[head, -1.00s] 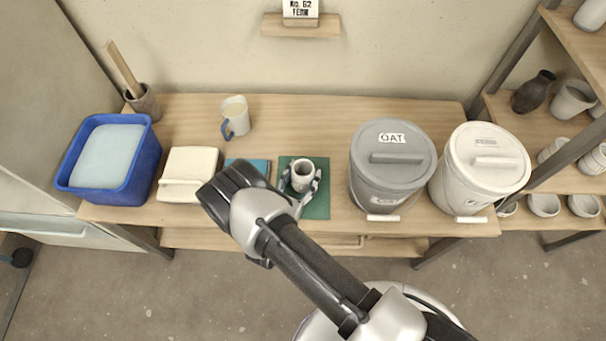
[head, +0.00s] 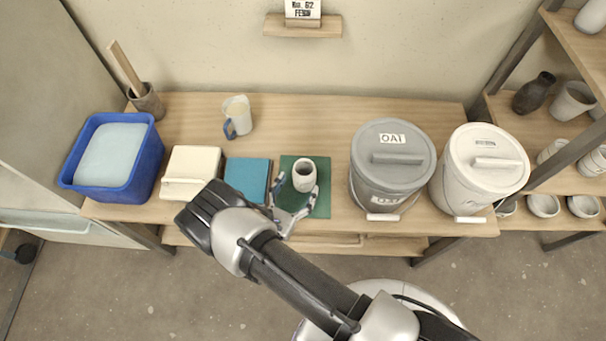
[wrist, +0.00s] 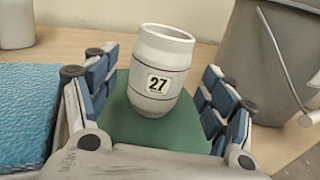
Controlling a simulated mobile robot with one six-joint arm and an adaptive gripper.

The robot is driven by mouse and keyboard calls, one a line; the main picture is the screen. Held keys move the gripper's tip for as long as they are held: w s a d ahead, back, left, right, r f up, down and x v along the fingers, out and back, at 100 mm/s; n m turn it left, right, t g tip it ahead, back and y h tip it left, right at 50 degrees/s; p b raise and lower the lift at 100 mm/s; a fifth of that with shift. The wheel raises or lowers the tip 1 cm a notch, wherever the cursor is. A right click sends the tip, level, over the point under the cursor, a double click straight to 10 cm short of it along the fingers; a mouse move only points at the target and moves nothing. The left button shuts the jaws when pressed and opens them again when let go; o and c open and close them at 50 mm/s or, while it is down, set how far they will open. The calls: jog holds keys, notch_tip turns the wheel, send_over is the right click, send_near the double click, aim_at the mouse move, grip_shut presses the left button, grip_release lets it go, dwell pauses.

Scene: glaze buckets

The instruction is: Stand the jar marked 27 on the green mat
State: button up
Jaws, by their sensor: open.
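The jar marked 27 (wrist: 160,75) stands upright on the green mat (wrist: 135,120). It is a small white jar with a dark 27 label facing the wrist camera. In the head view the jar (head: 304,174) stands on the middle part of the mat (head: 318,208), its dark mouth facing up. My gripper (head: 297,196) is open on the near side of the jar. In the wrist view its fingers (wrist: 155,105) spread to the left and right of the jar, with gaps on both sides.
A blue pad (head: 247,178) and a white lidded box (head: 190,172) lie left of the mat. The OAT bucket (head: 388,180) and a white bucket (head: 478,180) stand to the right. A pitcher (head: 238,115) stands behind. Bare tabletop (head: 305,120) lies behind the mat.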

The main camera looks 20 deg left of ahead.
jog(key=s, duration=0.4)
jog(key=s+a+p, duration=0.1)
jog(key=s, duration=0.2)
jog(key=w+d+r+m+g+h, duration=0.2)
jog(key=w+d+r+m+h, duration=0.15)
jog(key=r, duration=0.25)
jog(key=w+d+r+m+g+h, duration=0.2)
jog(key=w+r+m+g+h, duration=0.15)
jog(key=r+m, duration=0.2)
jog(key=d+r+m+g+h, duration=0.2)
jog(key=d+r+m+g, duration=0.65)
jog(key=d+r, duration=0.45)
jog(key=s+d+r+m+y, duration=0.5)
jog(key=s+r+m+y, duration=0.1)
jog(key=s+r+m, duration=0.1)
jog(key=s+d+r+m+t+y, duration=0.1)
jog(key=s+d+r+m+y, duration=0.4)
jog(key=s+r+m, duration=0.3)
jog(key=shift+s+d+r+m+y, duration=0.2)
jog(key=shift+r+m+y, duration=0.15)
jog(key=shift+m, duration=0.5)
jog(key=shift+c, duration=0.5)
